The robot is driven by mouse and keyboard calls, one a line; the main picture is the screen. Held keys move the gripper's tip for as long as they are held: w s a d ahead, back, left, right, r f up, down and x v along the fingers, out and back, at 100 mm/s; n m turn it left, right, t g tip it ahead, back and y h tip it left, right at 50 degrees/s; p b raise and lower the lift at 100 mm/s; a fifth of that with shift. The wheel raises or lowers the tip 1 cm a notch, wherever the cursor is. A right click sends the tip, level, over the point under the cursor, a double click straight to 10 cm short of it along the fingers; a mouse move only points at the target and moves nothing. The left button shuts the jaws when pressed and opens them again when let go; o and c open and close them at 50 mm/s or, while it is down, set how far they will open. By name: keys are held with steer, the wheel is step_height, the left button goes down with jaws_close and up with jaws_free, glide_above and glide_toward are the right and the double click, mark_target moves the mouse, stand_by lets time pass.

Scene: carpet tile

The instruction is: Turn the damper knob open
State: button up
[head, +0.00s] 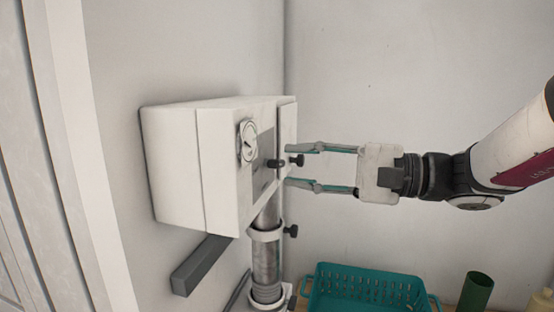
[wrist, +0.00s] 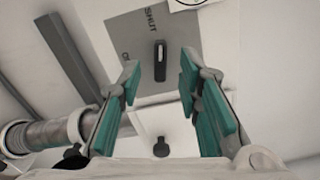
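The damper knob (head: 277,163) is a small black lever on a grey plate (head: 263,160) on the front of a white wall box (head: 225,170). In the wrist view the knob (wrist: 160,62) lies lengthwise in line with the printed word SHUT. A second label on the plate (wrist: 132,38) is mostly hidden by a finger. My gripper (head: 289,166) is open and empty in front of the box. In the wrist view its teal-padded fingertips (wrist: 159,73) stand either side of the knob, apparently without touching it.
A round dial (head: 247,142) sits beside the plate. Another black knob (head: 297,160) is on a white panel, and a third (head: 291,231) is by the metal pipe (head: 266,262). A grey bar (head: 200,265) juts out below. A teal basket (head: 368,285) and green cup (head: 476,291) stand lower right.

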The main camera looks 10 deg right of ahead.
steer(key=shift+x, duration=1.05)
jaws_close()
